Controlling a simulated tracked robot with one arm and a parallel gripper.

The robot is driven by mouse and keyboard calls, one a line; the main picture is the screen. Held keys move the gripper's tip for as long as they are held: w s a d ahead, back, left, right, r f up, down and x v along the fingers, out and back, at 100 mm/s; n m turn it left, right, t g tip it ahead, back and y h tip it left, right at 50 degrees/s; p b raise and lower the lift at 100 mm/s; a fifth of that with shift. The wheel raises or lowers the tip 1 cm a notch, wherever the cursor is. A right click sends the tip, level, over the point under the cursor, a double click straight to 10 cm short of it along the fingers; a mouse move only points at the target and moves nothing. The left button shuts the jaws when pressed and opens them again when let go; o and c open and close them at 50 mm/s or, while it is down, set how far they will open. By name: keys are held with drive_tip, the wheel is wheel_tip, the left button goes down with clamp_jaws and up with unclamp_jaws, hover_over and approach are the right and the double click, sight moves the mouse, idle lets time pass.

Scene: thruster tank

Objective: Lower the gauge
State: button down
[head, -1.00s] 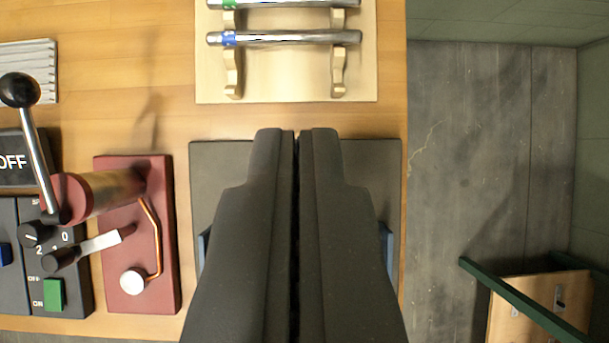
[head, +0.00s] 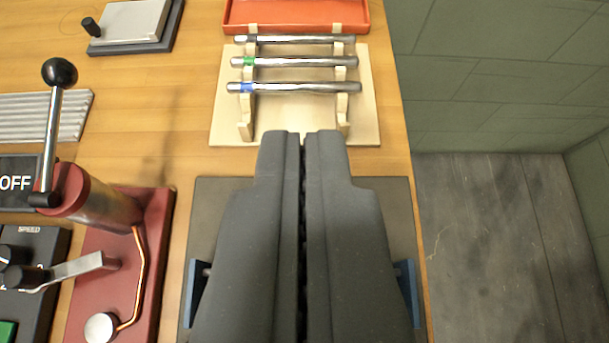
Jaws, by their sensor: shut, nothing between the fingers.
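A red base (head: 150,275) at the left carries a red-ended, brownish metal cylinder (head: 105,208) and a bent copper pipe (head: 141,275). The pipe runs to a small white round disc (head: 101,327), which may be the gauge; I see no markings on its face. A lever with a black ball knob (head: 59,73) stands up at the cylinder's red end. My gripper (head: 303,137) is shut and empty, in the middle of the view. It is over a dark mat, to the right of the red base and apart from it.
A pale wooden rack (head: 228,130) with metal rods stands ahead, before an orange tray (head: 295,14). A dark panel with knobs and an OFF sign (head: 15,183) is at the left. Blue brackets (head: 406,290) flank my gripper. The table ends at the right, above grey floor.

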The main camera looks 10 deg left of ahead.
drive_tip(key=shift+s+d+f+b, duration=0.2)
drive_tip(key=shift+s+f+b, duration=0.4)
drive_tip(key=shift+b, duration=0.25)
drive_tip(key=shift+s+d+f+b, duration=0.2)
drive_tip(key=shift+s+f+b, duration=1.3)
drive_tip(key=shift+f+b, duration=0.9)
drive_tip(key=shift+s+d+f+b, duration=0.15)
drive_tip(key=shift+s+f+b, duration=1.4)
drive_tip(key=shift+f+b, duration=0.85)
drive_tip(key=shift+s+d+f+b, duration=0.2)
drive_tip(key=shift+s+f+b, duration=1.3)
drive_tip(key=shift+f+b, duration=0.9)
wheel_tip(320, 180, up, 7)
drive_tip(key=p, duration=0.2)
drive_tip(key=s+d+f, duration=0.2)
drive_tip(key=s+d, duration=0.1)
drive_tip(key=s, duration=0.5)
drive_tip(key=shift+s+f+t, duration=0.15)
drive_tip(key=shift+f+t, duration=0.2)
drive_tip(key=shift+t, duration=0.05)
